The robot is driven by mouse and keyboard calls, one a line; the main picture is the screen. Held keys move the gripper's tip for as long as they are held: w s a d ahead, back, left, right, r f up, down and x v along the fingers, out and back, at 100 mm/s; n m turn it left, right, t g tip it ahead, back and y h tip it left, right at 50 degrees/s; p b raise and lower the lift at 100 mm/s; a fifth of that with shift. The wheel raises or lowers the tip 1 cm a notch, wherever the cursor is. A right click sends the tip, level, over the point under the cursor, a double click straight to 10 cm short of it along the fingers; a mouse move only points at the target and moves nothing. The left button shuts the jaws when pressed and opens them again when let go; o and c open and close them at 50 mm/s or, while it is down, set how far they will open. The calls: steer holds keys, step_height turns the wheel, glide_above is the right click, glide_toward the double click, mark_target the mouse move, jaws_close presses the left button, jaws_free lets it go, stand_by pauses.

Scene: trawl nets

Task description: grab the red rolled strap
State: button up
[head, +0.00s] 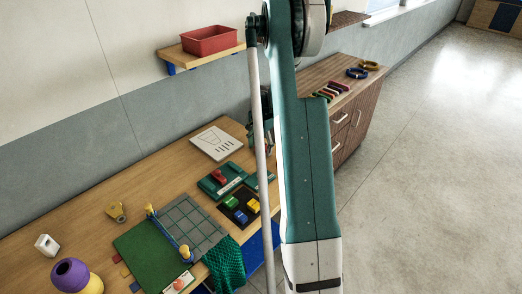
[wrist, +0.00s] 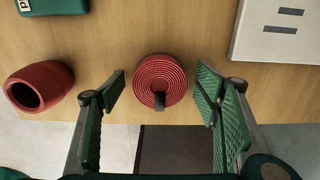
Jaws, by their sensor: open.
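The red rolled strap (wrist: 174,77) is a flat round coil of red bands with a small dark tab at its front. In the wrist view it lies on the wooden table (wrist: 110,40), close to the table's front edge. My gripper (wrist: 161,88) is open, with one green ribbed finger on each side of the strap. Gaps show between the strap and both fingers, so it is not held. How high the fingertips are above the table I cannot tell. In the head view my arm covers this area, and I cannot make out the strap there.
In the wrist view a red hollow pot-like thing (wrist: 24,94) lies left of the left finger. A green item (wrist: 50,8) is at the top left, and a white panel (wrist: 262,42) is behind the right finger. In the head view, a red bin (head: 211,43) sits on a wall shelf.

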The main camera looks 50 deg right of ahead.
mark_target(261, 146)
steer(key=c, duration=1.1)
steer(key=shift+o, duration=0.2)
steer(key=shift+r, duration=0.15)
steer(key=shift+r, duration=4.9)
